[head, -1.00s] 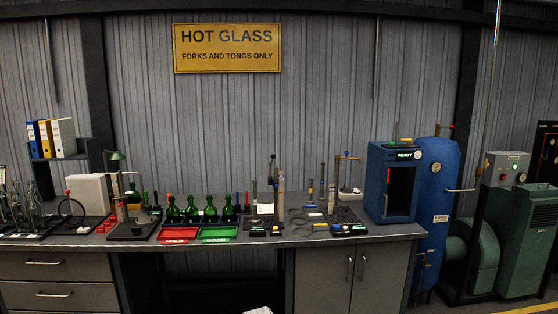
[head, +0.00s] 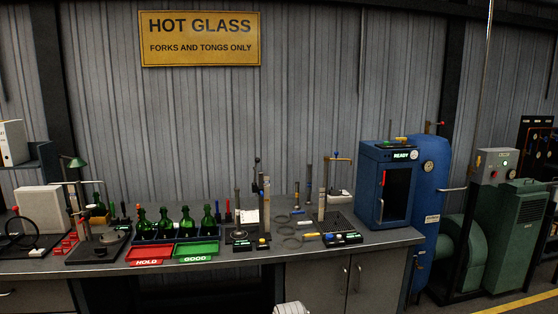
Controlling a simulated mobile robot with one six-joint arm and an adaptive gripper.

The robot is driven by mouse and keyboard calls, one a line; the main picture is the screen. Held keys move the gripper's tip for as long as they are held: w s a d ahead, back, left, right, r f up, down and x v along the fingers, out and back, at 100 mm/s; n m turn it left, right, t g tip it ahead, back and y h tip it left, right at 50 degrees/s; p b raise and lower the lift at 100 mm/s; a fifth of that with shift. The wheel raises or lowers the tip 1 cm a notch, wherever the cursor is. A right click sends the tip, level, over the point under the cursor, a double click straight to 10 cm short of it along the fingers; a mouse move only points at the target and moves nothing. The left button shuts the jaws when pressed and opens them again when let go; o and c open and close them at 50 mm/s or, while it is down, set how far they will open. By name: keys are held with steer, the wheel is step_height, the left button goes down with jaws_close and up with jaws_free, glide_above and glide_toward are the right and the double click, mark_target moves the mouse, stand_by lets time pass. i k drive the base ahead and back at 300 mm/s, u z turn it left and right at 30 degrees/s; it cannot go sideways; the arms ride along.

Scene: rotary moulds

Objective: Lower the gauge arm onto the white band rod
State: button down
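Upright gauge-like stands are on the bench in the middle. One tall column (head: 265,207) has a dark knob-topped part beside it and a small lit display box (head: 241,245) near its foot. A second pale column (head: 323,203) stands to the right, behind another lit display box (head: 342,239). Which stand carries the gauge arm, and whether that arm is raised or lowered, I cannot tell at this size. No white band can be made out on any rod. My gripper is not in view; only a pale part, probably mine, shows at the bottom edge.
Green bottles (head: 184,222) stand behind a red HOLD tray (head: 150,256) and a green GOOD tray (head: 196,251). A blue cabinet marked READY (head: 387,157) stands at the bench's right end. Loops and small tools lie between the columns. The floor in front is mostly out of view.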

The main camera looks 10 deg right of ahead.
mark_target(257, 159)
steer(key=z, duration=0.15)
steer(key=i, duration=1.25)
steer(key=u, duration=0.55)
